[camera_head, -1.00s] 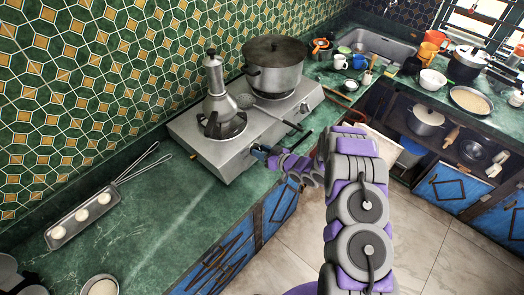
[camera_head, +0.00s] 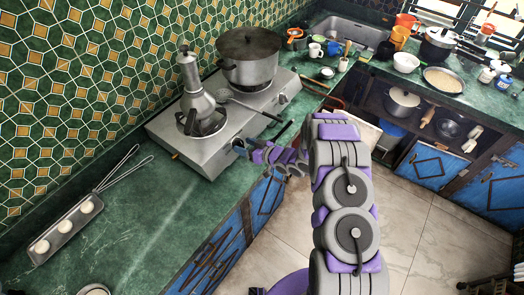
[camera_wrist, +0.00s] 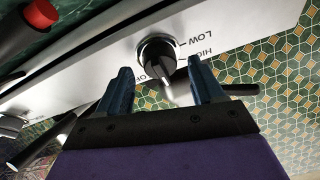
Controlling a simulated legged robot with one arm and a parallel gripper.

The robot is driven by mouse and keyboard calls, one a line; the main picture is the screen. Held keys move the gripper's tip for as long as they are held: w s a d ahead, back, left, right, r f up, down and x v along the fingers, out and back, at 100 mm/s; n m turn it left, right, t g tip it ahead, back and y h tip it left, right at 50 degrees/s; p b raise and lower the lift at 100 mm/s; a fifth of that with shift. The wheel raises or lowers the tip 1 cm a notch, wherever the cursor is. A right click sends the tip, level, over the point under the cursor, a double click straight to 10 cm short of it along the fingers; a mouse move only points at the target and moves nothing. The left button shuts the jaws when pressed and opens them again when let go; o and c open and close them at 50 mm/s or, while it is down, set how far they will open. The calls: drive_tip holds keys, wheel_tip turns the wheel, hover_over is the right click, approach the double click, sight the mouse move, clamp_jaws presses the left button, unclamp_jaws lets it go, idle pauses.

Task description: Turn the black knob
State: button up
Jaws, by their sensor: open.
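The black knob (camera_wrist: 158,62) sits on the pale front panel (camera_wrist: 90,66) of the hotplate, with LOW, HIGH and partly hidden OFF lettering around it. In the wrist view my gripper (camera_wrist: 161,80) is open, its two blue fingers on either side of the knob's lower part. I cannot tell whether either finger touches it. In the head view my gripper (camera_head: 240,148) is at the near front of the steel hotplate (camera_head: 160,124), and the knob there is hidden or too small to make out.
A moka pot (camera_head: 196,98) stands on the near burner and a large lidded pot (camera_head: 249,62) on the far one. A slotted spoon (camera_head: 250,106) lies between them, its handle over the front edge. The green counter (camera_head: 130,215) left of the hotplate is largely clear.

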drive_tip(key=v, duration=1.6)
drive_tip(key=shift+d, duration=0.15)
drive_tip(key=shift+r, duration=0.1)
